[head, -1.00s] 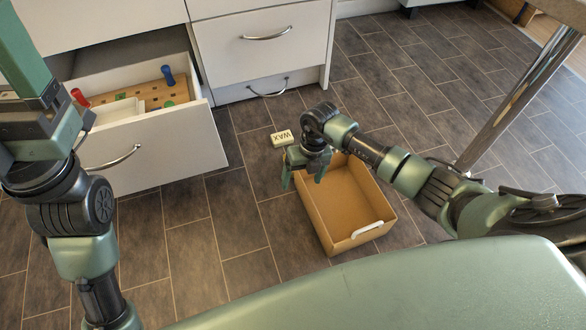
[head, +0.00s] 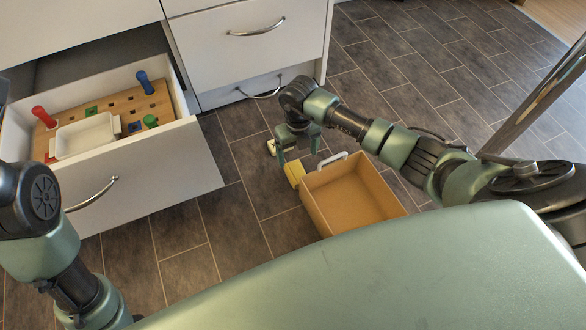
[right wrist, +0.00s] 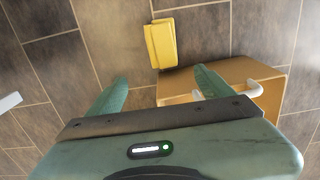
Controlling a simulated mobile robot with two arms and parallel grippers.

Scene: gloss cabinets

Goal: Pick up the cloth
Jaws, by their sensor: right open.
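The cloth (head: 294,172) looks like a small yellow folded pad on the floor, against or close beside the left wall of the open cardboard box. It also shows in the right wrist view (right wrist: 160,43), ahead of the fingertips and roughly centred between them. My right gripper (head: 298,152) points down over the floor near the cloth. In the right wrist view its fingers (right wrist: 160,75) are spread with nothing between them. My left arm is at the left edge of the head view, with its gripper out of frame.
The cardboard box (head: 322,209) has a white handle (head: 330,160) on its far rim. An open drawer (head: 150,175) at left holds a pegboard and white tray (head: 84,137). A metal leg (head: 535,95) stands at right.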

